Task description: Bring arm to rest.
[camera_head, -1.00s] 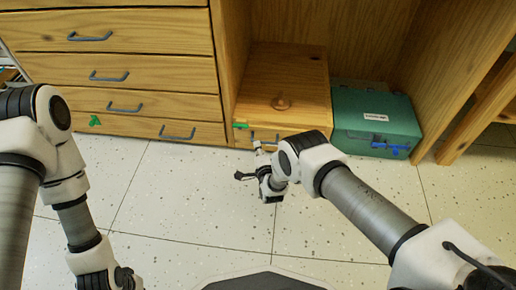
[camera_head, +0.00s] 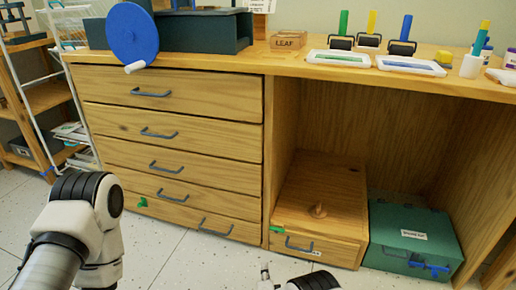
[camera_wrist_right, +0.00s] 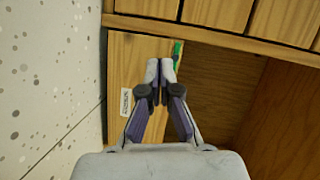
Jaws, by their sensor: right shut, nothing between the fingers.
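My right gripper (camera_head: 266,274) shows only in part at the bottom edge of the head view, low in front of the wooden box. In the right wrist view its fingertips (camera_wrist_right: 160,70) are together with nothing between them. The wooden box (camera_head: 322,205), with a knob on top and a grey handle in front, lies beyond the fingers; whether they touch it I cannot tell, but they look apart. My left arm (camera_head: 85,225) comes in at the lower left. Its gripper is below the picture.
A drawer cabinet (camera_head: 170,110) with shut drawers stands at the left. A green case (camera_head: 412,240) sits right of the wooden box under the counter (camera_head: 300,66). Brayers and trays stand on the counter. The speckled floor (camera_head: 160,245) in front is clear.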

